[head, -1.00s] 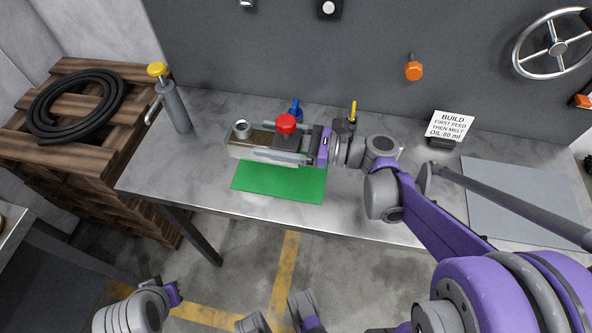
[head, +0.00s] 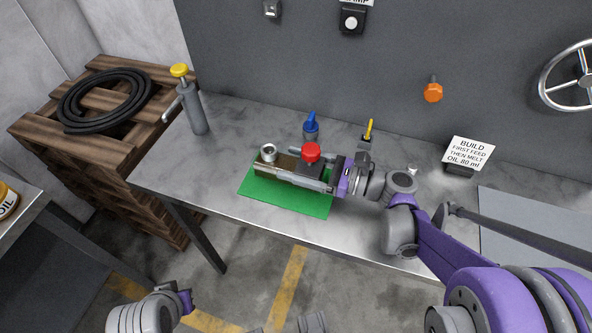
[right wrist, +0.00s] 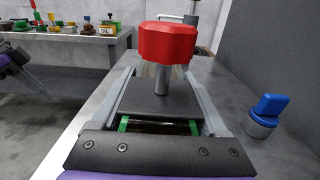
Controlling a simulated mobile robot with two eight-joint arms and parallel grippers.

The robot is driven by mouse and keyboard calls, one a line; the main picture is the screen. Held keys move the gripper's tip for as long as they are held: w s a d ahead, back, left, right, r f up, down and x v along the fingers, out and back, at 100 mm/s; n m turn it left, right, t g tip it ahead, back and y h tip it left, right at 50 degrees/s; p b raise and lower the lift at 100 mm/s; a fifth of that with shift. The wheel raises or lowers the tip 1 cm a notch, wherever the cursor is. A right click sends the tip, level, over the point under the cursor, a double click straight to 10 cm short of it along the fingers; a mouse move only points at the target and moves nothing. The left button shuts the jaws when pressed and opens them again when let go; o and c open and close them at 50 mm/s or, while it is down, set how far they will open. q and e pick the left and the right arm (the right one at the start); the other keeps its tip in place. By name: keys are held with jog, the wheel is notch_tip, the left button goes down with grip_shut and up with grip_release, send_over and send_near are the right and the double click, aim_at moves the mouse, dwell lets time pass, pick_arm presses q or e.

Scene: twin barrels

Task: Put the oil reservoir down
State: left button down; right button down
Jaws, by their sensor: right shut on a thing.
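My right gripper (head: 328,178) is shut on the oil reservoir (head: 278,168), a long brownish block with a silver neck on its left end and a red knob on a dark cap near the gripper. The reservoir is level over the green mat (head: 285,203) on the grey table. It covers the mat's far part; whether it touches the mat is hard to tell. In the right wrist view, the red knob (right wrist: 170,44) and dark cap (right wrist: 160,100) stand between the grey fingers, with a little green showing below. My left gripper (head: 185,300) is low at bottom left, away from the table; its jaws are unclear.
A blue-topped fitting (head: 311,126) and a yellow-handled part (head: 367,133) stand behind the reservoir. A yellow-capped pump (head: 190,100) stands at the left end. A sign (head: 470,153) and grey plate (head: 525,225) are at right. The table's left front is clear.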

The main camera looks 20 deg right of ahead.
jog(key=shift+f, duration=1.1)
jog(key=shift+f+b, duration=0.2)
jog(key=shift+b, duration=0.15)
grip_release()
jog(key=shift+r, duration=0.15)
jog(key=shift+s+d, duration=0.15)
jog(key=shift+d, duration=0.1)
jog(key=v, duration=1.1)
jog(key=shift+s+d, duration=0.15)
jog(key=shift+s, duration=0.05)
